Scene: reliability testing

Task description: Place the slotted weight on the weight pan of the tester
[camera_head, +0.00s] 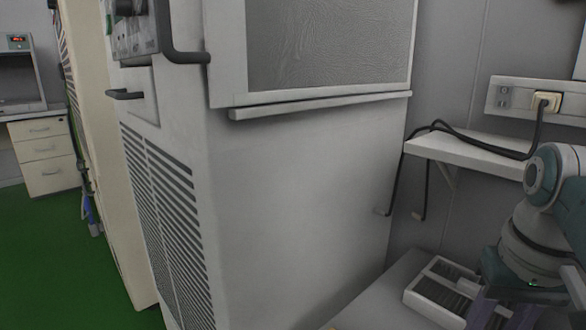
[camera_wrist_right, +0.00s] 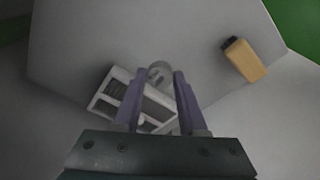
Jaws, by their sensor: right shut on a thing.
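My right gripper (camera_wrist_right: 163,78) shows in the right wrist view with two purple fingers. It is shut on a small grey round thing (camera_wrist_right: 159,69) between the fingertips, which looks like the slotted weight; its slot is not clear. In the head view my right arm comes in at the right edge, and its purple fingers (camera_head: 500,312) are partly cut off at the bottom. The weight is not visible there. I cannot make out the tester's weight pan in either view. My left gripper is not in view.
A white slotted tray (camera_head: 421,302) lies on the grey table (camera_head: 372,308) by my right gripper; it also shows behind the fingers (camera_wrist_right: 98,101). A yellow block (camera_wrist_right: 246,61) with a dark end lies apart. A large cabinet (camera_head: 290,190) and a wall shelf (camera_head: 465,152) with cables stand close.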

